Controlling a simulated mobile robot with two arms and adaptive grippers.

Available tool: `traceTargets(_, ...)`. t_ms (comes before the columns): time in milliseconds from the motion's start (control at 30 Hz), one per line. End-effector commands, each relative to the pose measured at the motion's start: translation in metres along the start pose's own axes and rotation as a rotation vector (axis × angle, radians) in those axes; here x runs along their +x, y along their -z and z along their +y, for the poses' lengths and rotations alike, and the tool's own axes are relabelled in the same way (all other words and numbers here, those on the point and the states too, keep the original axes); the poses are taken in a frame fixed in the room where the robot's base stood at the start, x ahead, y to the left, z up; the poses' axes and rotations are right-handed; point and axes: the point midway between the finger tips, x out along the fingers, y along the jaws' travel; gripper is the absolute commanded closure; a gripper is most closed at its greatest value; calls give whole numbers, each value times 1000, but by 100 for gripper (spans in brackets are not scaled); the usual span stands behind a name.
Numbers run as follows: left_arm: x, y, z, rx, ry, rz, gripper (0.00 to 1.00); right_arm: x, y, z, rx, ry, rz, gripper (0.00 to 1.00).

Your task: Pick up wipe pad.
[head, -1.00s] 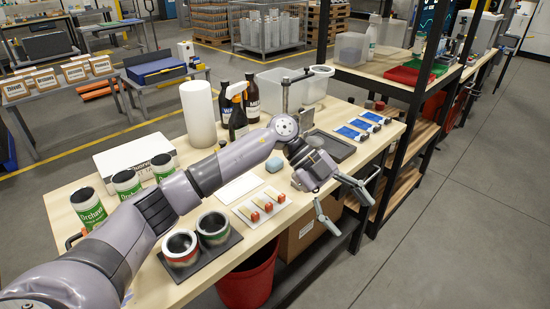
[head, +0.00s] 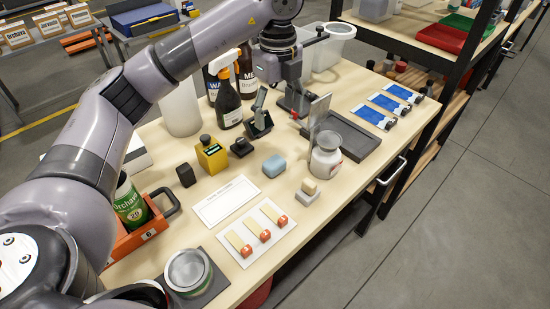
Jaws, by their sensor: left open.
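The light-blue block (head: 274,166), apparently the wipe pad, lies on the wooden table near its middle in the head view, beside a white paper card. Nothing touches it. My left gripper (head: 280,112) is above the table, behind the pad. It is open and nothing shows between its fingers; the fingertips are hard to separate from the metal fixture behind. My right gripper does not show.
A yellow bottle (head: 211,155) and small black blocks stand left of the pad. A white jar (head: 326,157) stands to its right. The spray bottle (head: 228,95) is behind.

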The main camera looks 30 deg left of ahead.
Motion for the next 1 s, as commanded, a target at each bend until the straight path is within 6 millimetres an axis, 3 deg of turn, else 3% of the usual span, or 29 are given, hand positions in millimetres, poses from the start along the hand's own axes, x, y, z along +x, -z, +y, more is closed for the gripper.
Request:
traceTargets(167,37,2,1,3,-6,6,30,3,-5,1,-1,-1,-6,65)
traceTargets(400,84,0,2,1,-6,3,30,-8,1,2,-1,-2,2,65)
traceTargets(767,118,-1,2,2,-4,4,30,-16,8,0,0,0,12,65)
traceTargets(1000,153,-5,4,3,-4,5,30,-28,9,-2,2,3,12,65)
